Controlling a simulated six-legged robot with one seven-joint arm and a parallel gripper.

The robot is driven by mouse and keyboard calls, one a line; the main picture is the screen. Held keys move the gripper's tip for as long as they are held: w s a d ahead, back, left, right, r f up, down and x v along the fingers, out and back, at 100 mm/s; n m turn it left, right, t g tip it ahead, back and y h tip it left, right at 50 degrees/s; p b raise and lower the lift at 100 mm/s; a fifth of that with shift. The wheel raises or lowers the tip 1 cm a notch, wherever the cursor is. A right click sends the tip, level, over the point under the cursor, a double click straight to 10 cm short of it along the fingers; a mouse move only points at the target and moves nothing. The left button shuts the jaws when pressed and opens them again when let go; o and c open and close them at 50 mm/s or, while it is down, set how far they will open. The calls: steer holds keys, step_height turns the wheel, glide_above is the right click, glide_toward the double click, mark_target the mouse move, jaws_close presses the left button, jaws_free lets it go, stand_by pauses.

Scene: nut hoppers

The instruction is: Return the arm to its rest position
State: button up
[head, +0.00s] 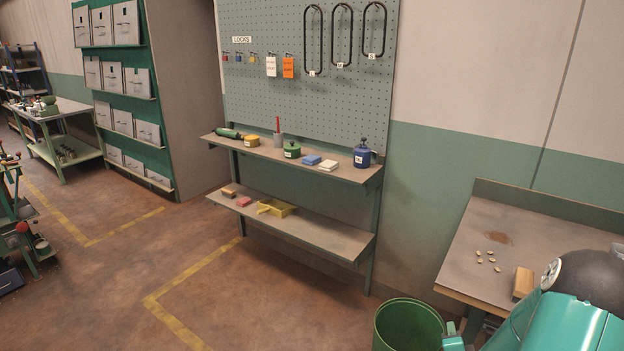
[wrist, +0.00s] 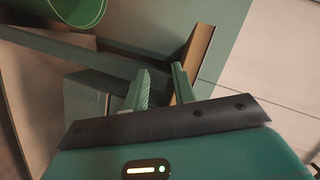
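My arm shows at the lower right of the head view as teal links with a dark round joint, in front of the metal workbench (head: 470,240). My gripper (wrist: 160,88) shows in the wrist view with its two green fingers standing apart. Nothing is visible between the fingers, so it looks open and empty. In the wrist view it hangs beside a bench-like frame with a brown edge (wrist: 196,55). In the head view the fingers cannot be clearly made out.
A green bin (head: 408,325) stands in front of the workbench; a green bin (wrist: 78,10) also shows in the wrist view.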

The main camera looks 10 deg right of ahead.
steer(key=w+a+r+n+g+y, duration=0.2)
steer(key=a+r+n, duration=0.3)
steer(key=a+r, duration=0.3)
steer(key=w+a+r+n+g+y, duration=0.1)
steer(key=w+a+r+n+y, duration=0.15)
steer(key=a+r+n, duration=0.5)
steer(key=s+a+r+n+g+y, duration=0.1)
steer(key=s+a+r+n+g, duration=0.1)
steer(key=s+a+r, duration=0.4)
steer(key=s+a+r+n+g+y, duration=0.2)
steer(key=s+a+r+n, duration=0.3)
steer(key=s+a, duration=0.7)
step_height(320, 180, up, 2)
steer(key=shift+s+a, duration=0.4)
steer(key=shift+a, duration=0.3)
steer(key=shift+y, duration=0.25)
